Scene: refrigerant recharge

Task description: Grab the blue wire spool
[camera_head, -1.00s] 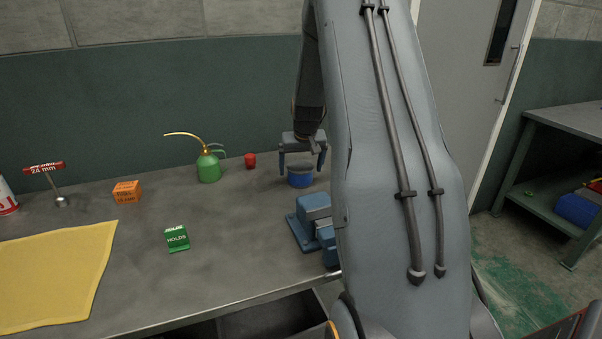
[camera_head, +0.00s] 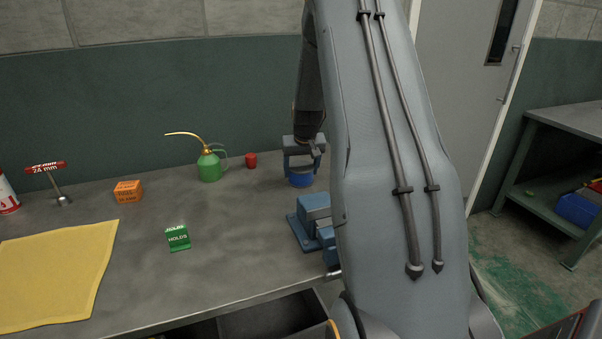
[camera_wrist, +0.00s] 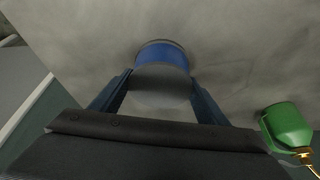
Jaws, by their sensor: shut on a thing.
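The blue wire spool (camera_head: 301,181) sits on the grey workbench near the back, left of my arm. In the wrist view, the spool (camera_wrist: 163,55) shows its blue side and a grey round end between my fingers. My gripper (camera_head: 302,174) points down over the spool, with a finger on each side of it. It is shut on the spool, which still appears to rest on the bench. In the wrist view, my gripper (camera_wrist: 160,88) has its two blue fingers on either side of the spool. My arm hides part of the bench to the right.
A blue vise (camera_head: 314,220) stands in front of the spool. A red cap-like object (camera_head: 251,160) and a green oil can (camera_head: 209,166) stand to its left. An orange box (camera_head: 128,191), a green block (camera_head: 177,238) and a yellow cloth (camera_head: 55,275) lie further left.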

